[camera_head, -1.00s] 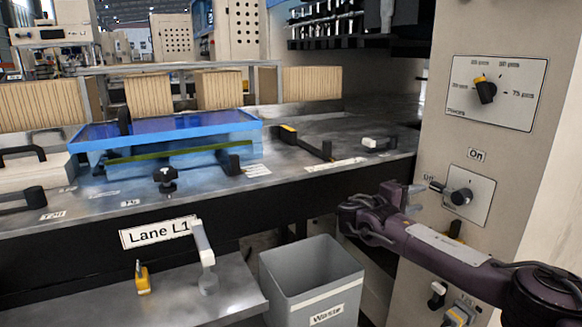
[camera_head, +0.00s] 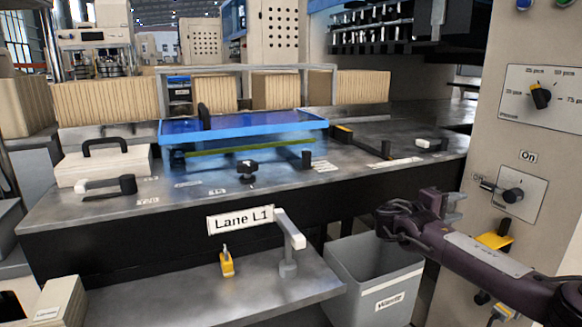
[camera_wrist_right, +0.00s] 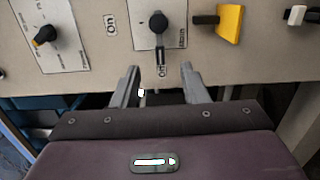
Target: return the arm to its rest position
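My right gripper (camera_head: 458,206) reaches in from the lower right in the head view, in front of the machine's side panel. In the right wrist view its two fingers (camera_wrist_right: 160,78) are apart with nothing between them. The rotary switch (camera_head: 512,196) is just beyond the fingertips. Its lever (camera_wrist_right: 160,60) points at the "Off" label, and a gap shows between the gripper and the switch in the head view. My left gripper is not in view.
A selector knob (camera_head: 541,96) sits above on the panel (camera_head: 510,135). A yellow handle (camera_head: 495,238) sticks out below the switch. The metal table (camera_head: 400,158) with a blue tray (camera_head: 245,125) lies left.

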